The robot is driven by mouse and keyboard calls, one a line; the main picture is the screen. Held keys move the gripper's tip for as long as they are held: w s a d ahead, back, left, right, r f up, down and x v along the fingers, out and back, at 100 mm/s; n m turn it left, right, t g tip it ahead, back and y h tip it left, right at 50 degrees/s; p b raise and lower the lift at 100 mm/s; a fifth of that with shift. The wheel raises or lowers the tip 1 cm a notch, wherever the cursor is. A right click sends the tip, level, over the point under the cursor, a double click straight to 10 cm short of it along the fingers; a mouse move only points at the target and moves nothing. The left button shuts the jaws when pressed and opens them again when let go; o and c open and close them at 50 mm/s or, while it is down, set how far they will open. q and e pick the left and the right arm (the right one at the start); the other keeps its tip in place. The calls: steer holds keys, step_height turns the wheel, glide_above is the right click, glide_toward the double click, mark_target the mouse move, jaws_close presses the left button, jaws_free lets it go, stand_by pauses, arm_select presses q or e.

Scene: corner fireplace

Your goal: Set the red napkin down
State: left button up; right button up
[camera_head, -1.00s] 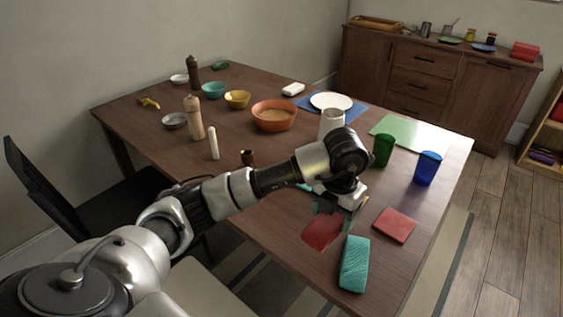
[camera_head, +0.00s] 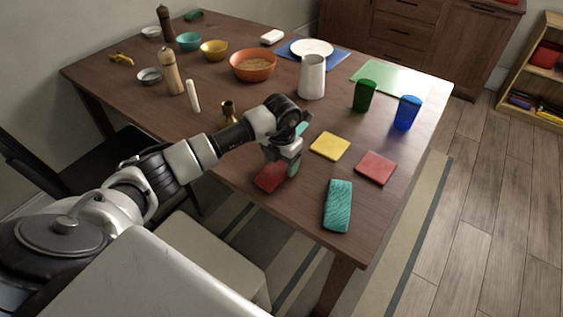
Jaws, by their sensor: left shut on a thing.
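My left gripper (camera_head: 281,163) points down over the near edge of the table. It is shut on the red napkin (camera_head: 270,178), which shows just below and left of the fingers. Part of the napkin is hidden behind the gripper. I cannot tell whether its underside touches the wooden table (camera_head: 225,130). My right gripper is not in view.
Right of the gripper lie a yellow square (camera_head: 330,146), a red square (camera_head: 375,168) and a folded teal cloth (camera_head: 338,206). A brass cup (camera_head: 228,111) stands behind my arm. A white jug (camera_head: 312,77), green cup (camera_head: 364,96) and blue cup (camera_head: 407,113) stand farther back.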

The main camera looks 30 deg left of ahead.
arm_select(q)
steer(key=shift+f, duration=0.3)
steer(key=o, duration=0.9)
steer(key=shift+f, duration=0.15)
step_height(320, 180, up, 12)
steer(key=shift+r, duration=0.2)
